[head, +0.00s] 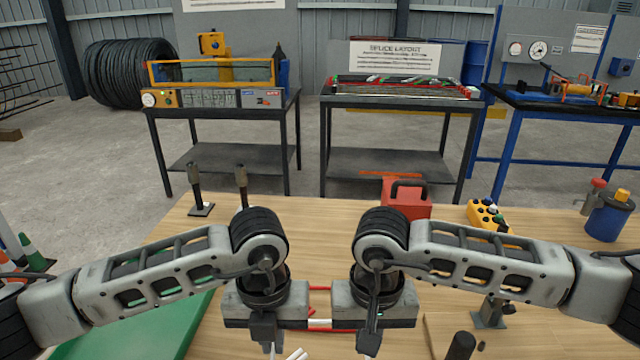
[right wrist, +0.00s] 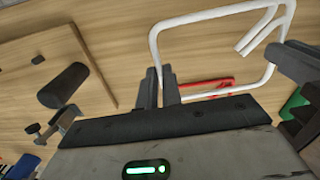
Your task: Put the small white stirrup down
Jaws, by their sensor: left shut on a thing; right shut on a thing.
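The small white stirrup is a bent white rod loop with hooked ends; its rod shows between my grippers in the head view (head: 319,323), and most of the loop shows in the right wrist view (right wrist: 212,21). My left gripper (head: 268,342) is shut on the stirrup at one side; it stands at the right edge of the right wrist view (right wrist: 292,62). My right gripper (head: 369,340) is shut on the opposite side of the stirrup; its fingers show in the right wrist view (right wrist: 161,88). Whether the stirrup touches the table I cannot tell.
A red piece (right wrist: 206,85) shows beyond the stirrup, over the wooden table (head: 330,225). A green mat (head: 130,325) lies at left. Small stands (head: 200,208), a red case (head: 405,200), a yellow button box (head: 487,214) and a blue can (head: 608,218) stand farther back.

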